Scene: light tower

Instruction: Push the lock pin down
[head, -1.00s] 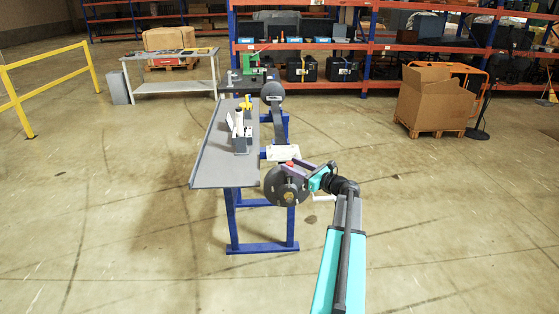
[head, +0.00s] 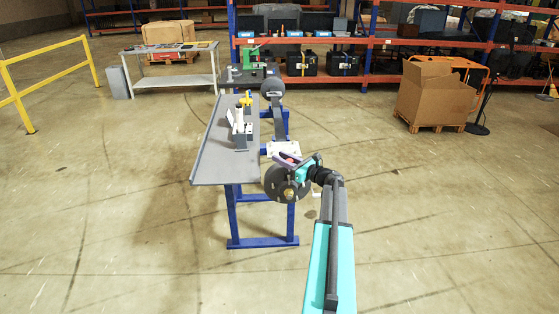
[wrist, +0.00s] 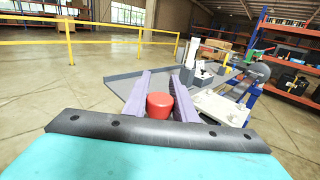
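The lock pin appears to be the red round knob (wrist: 160,105), seen from above in the wrist view between the two purple fingers of my gripper (wrist: 162,72). The fingers stand apart on either side of it; whether they touch it is not clear. In the head view, my gripper (head: 284,159) is over the dark round disc (head: 287,184) at the near end of the blue stand, with a little red (head: 291,157) showing at the fingers. The pin's shaft is hidden.
A grey tabletop (head: 211,155) on blue legs lies left of my gripper, with a white cylinder (head: 239,116) and grey blocks on it. A white plate (head: 284,148) is just behind the disc. The floor to the right is open up to a cardboard box (head: 432,97).

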